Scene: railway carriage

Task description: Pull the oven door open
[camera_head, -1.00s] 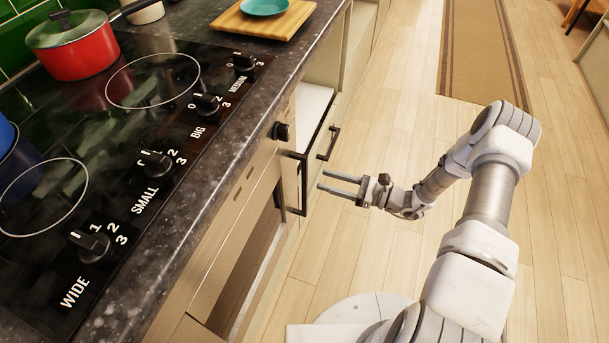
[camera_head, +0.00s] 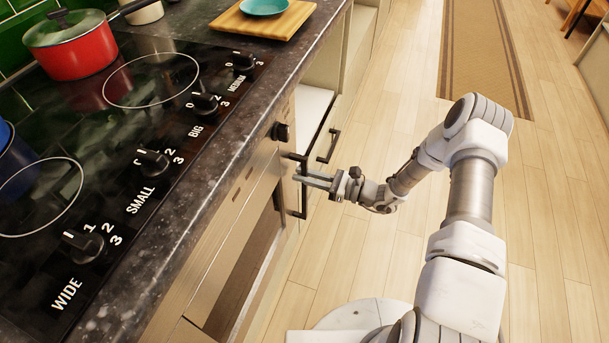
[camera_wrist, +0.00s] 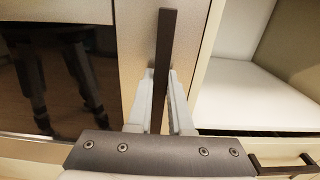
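The oven door (camera_head: 222,270) is a beige panel with a dark glass window below the cooktop, and it looks shut. Its dark bar handle (camera_head: 304,203) is at the door's far end in the head view. In the wrist view the handle (camera_wrist: 167,40) stands upright beside the dark window (camera_wrist: 55,85). My gripper (camera_head: 302,177) is at the handle, with one finger on each side of it. The fingers sit close together and look shut on the bar. The wrist view also shows my gripper (camera_wrist: 160,85) around the bar, hiding part of its lower length.
The dark cooktop and stone counter edge (camera_head: 235,125) lie left of my gripper. A knob (camera_head: 281,131) sits near the handle. The wooden floor (camera_head: 385,110) to the right is clear.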

